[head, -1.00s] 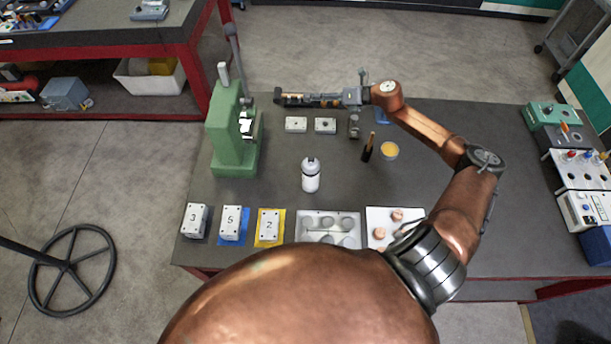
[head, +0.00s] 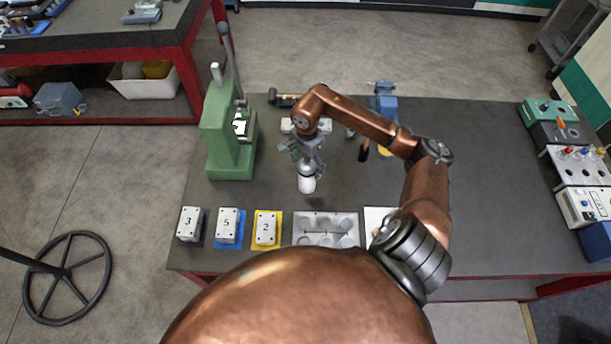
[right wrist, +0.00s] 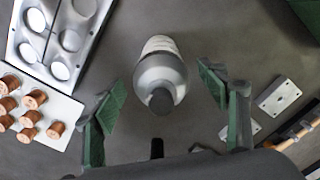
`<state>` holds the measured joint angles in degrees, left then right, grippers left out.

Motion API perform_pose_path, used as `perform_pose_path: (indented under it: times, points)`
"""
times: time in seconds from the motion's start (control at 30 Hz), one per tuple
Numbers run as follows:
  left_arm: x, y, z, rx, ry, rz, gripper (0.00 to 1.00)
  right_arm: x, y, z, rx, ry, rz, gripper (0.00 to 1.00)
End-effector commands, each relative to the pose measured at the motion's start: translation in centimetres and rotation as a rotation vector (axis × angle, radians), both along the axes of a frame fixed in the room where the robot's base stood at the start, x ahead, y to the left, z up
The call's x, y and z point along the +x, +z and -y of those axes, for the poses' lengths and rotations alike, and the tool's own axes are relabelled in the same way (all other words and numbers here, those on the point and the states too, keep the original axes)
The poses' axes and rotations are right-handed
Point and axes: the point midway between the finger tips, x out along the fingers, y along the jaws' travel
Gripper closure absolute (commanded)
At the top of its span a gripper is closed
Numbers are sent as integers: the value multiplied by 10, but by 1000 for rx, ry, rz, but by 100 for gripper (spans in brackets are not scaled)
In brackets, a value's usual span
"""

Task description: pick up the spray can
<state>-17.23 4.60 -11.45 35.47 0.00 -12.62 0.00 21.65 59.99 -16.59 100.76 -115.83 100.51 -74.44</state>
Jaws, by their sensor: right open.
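The white spray can (head: 307,184) stands upright on the dark table, with its top hidden by my right gripper in the head view. In the right wrist view the spray can (right wrist: 161,72), with a grey shoulder and dark cap, shows from above. My right gripper (head: 306,163) is over the can. In the right wrist view its green-padded fingers (right wrist: 160,88) are apart on either side of the can, with gaps on both sides. My left gripper does not show.
A green press (head: 230,145) stands to the left. Numbered mould blocks (head: 228,224) and a grey tray (head: 326,216) lie along the front edge. Copper plugs (right wrist: 30,100) sit on a white plate. Small plates (right wrist: 279,93) and a hammer-like tool lie behind the can.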

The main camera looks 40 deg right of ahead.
Motion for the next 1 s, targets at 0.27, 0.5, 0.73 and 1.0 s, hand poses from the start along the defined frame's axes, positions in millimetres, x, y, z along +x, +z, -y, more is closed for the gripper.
perform_pose_path:
  times: [0.27, 0.5, 0.73, 1.0]
  points:
    - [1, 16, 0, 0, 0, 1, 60, -1, -30, 0, 6, -4, -6, 32]
    - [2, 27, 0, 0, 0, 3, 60, 0, -62, 2, 5, -4, -3, 32]
    - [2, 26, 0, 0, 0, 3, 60, 1, -66, 3, 3, -2, -1, 32]
    - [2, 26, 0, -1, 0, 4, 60, 1, -66, 2, 3, -3, -1, 48]
